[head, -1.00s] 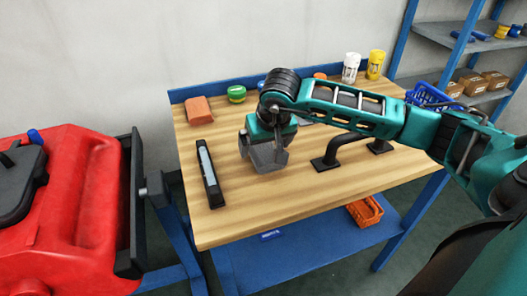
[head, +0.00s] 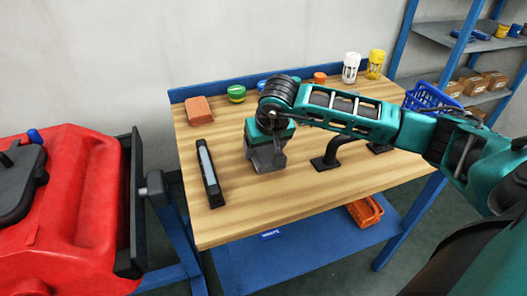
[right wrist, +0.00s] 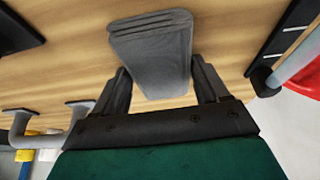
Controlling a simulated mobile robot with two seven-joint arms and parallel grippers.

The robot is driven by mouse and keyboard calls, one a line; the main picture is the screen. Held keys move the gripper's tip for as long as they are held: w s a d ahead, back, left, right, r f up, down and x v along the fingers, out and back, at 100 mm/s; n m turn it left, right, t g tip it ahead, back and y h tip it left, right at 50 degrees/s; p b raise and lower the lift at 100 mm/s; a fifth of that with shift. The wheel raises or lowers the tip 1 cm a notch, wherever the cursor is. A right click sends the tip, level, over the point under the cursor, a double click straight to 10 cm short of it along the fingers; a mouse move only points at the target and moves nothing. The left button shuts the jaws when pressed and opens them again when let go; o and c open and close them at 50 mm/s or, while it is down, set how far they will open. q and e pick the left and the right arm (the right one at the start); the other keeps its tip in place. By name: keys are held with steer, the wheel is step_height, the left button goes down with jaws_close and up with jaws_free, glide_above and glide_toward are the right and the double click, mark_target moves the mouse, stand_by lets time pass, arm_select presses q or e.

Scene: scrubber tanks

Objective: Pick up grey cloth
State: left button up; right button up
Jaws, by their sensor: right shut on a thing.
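The grey cloth (right wrist: 152,42) is a folded, layered pad, seen between the two dark fingers of my right gripper (right wrist: 160,78) in the right wrist view. The fingers flank it on both sides and are shut on it. In the head view my right gripper (head: 268,162) points down over the left-middle part of the wooden workbench (head: 300,195). There I cannot clearly separate the cloth from the grey fingers, nor tell whether it is clear of the bench top. My left gripper is not in view.
A black bar-shaped tool (head: 207,172) lies left of the gripper, and a dark handle (head: 335,152) stands right of it. A red machine (head: 70,190) stands left. The bench's front is clear.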

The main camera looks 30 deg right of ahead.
mark_target(265, 150)
steer(key=shift+r, duration=0.1)
step_height(265, 150, up, 20)
steer(key=p, duration=0.1)
stand_by(0.4)
steer(key=o, duration=0.5)
steer(key=c, duration=0.4)
steer(key=shift+s, duration=0.1)
